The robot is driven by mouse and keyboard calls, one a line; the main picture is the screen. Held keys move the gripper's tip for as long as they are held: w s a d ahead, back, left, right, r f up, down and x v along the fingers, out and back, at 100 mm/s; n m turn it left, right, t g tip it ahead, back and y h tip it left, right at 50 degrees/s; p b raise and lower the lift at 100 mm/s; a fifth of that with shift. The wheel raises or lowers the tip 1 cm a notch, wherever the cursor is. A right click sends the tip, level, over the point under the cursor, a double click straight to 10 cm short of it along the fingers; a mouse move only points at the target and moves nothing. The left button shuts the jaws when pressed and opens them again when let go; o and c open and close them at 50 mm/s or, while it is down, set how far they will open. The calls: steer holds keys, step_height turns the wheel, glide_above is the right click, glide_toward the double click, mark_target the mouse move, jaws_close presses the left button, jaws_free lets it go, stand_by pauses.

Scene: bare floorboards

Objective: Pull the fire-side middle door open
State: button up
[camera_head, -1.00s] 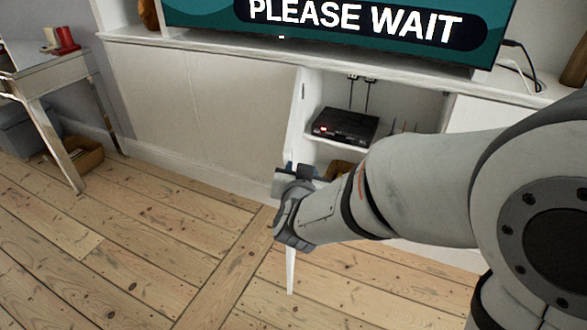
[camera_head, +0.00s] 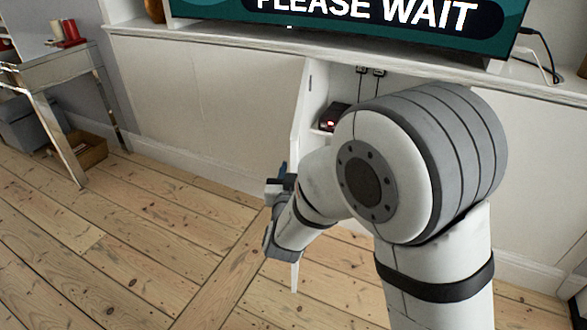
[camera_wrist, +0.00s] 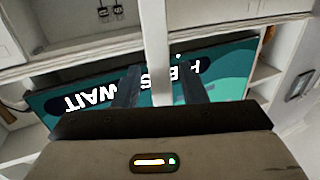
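The white cabinet door (camera_head: 299,122) below the screen stands swung out from its opening, seen nearly edge-on in the head view. My gripper (camera_head: 277,184) is low at the door's free side, left of my arm. In the wrist view the door (camera_wrist: 156,45) shows as a white upright strip running between the two dark fingers of my gripper (camera_wrist: 160,88). The fingers stand apart on either side of it, with a visible gap at the right finger. Contact is not clear. My arm hides much of the opening behind the door.
A black box with a red light (camera_head: 333,117) sits on the cabinet shelf, partly hidden. A screen (camera_head: 225,10) stands on the white cabinet top (camera_head: 215,44). A side table (camera_head: 60,70) and a basket (camera_head: 85,152) are at the left. The floorboards (camera_head: 130,240) in front are clear.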

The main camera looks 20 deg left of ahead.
steer(key=shift+x, duration=1.1)
jaws_close()
